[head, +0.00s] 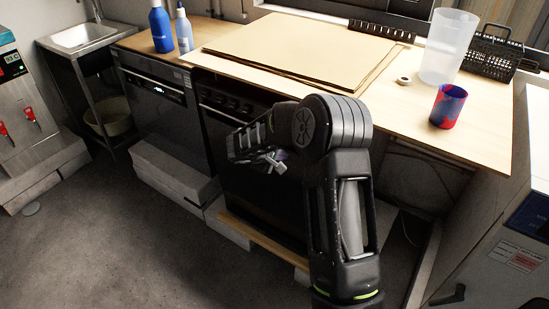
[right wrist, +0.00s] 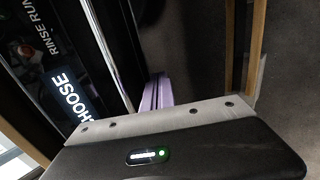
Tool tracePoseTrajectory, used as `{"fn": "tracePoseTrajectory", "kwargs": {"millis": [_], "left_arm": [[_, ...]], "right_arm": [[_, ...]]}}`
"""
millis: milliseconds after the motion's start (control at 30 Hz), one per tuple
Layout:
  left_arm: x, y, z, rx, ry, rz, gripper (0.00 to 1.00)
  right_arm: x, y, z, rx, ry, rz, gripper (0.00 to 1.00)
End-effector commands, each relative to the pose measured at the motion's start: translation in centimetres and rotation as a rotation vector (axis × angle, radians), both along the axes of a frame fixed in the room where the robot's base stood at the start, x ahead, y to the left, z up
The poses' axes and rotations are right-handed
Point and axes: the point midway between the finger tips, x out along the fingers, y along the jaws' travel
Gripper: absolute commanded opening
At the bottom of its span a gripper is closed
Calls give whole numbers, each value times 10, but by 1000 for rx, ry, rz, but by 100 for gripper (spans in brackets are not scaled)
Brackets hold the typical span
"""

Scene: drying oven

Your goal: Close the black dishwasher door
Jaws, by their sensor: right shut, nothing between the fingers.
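The black dishwasher (head: 262,190) stands under the wooden counter in the middle of the head view. Its dark front looks upright, and my right arm hides part of it. I cannot tell whether the door is fully flush or slightly ajar. In the right wrist view, the shut purple-grey fingers (right wrist: 157,93) are beside a dark panel (right wrist: 60,60) with "RINSE" and "CHOOSE" lettering. I cannot tell whether they touch it. My left gripper is not in view.
Another appliance (head: 160,105) stands to the left, with a pale block (head: 165,178) before it. The counter holds flat boards (head: 300,45), blue bottles (head: 161,30), a clear container (head: 447,48) and a red-blue cup (head: 448,106). The grey floor (head: 110,245) is clear at front left.

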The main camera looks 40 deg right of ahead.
Motion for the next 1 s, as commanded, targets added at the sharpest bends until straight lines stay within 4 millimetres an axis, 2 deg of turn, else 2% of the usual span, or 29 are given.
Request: {"fn": "tracePoseTrajectory", "kwargs": {"millis": [100,500,567,800,1000], "left_arm": [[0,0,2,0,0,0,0],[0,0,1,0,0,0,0],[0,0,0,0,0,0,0],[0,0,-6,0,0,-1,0],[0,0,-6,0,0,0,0]], "right_arm": [[2,-6,1,1,0,1,0],[3,-10,0,1,0,0,0],[5,-16,0,1,1,-3,0],[17,-56,3,0,-1,-2,0],[19,-65,8,-7,-2,1,0]]}}
